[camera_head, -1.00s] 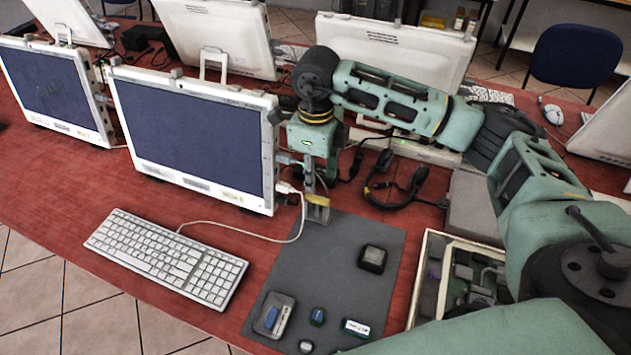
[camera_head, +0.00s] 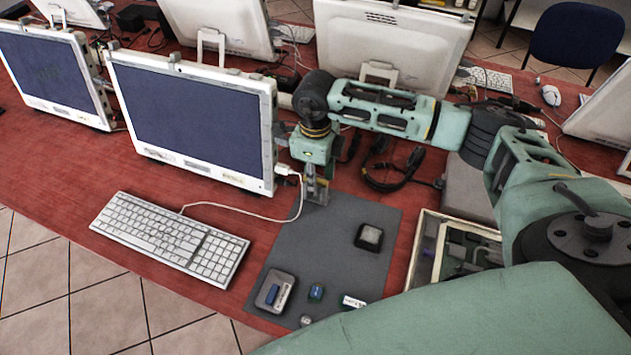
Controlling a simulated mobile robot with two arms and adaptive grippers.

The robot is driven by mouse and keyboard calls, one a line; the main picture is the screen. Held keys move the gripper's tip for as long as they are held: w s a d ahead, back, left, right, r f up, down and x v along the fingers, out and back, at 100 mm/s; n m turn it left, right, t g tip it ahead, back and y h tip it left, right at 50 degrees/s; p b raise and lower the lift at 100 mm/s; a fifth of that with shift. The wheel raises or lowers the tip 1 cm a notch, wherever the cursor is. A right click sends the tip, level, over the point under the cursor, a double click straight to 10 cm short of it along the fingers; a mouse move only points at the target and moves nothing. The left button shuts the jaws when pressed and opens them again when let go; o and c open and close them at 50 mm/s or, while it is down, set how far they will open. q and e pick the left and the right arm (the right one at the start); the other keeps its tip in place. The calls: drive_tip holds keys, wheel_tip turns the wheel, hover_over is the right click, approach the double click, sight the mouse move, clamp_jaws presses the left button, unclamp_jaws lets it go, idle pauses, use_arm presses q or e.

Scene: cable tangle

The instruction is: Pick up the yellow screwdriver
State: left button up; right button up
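I cannot make out a yellow screwdriver anywhere in the head view. My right gripper (camera_head: 316,192) points down at the far left corner of the grey mat (camera_head: 335,235), just right of the front monitor. Its fingers are small and dark, and I cannot tell whether they are open or shut or hold anything. My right arm hides part of the table behind the gripper. My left gripper is not in view.
On the mat are a black block (camera_head: 369,237), a grey case with a blue item (camera_head: 274,292) and a small blue item (camera_head: 316,292). A keyboard (camera_head: 170,240) and monitor (camera_head: 190,120) stand left. A parts tray (camera_head: 425,262) and headset (camera_head: 395,172) are right.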

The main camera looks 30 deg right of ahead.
clamp_jaws()
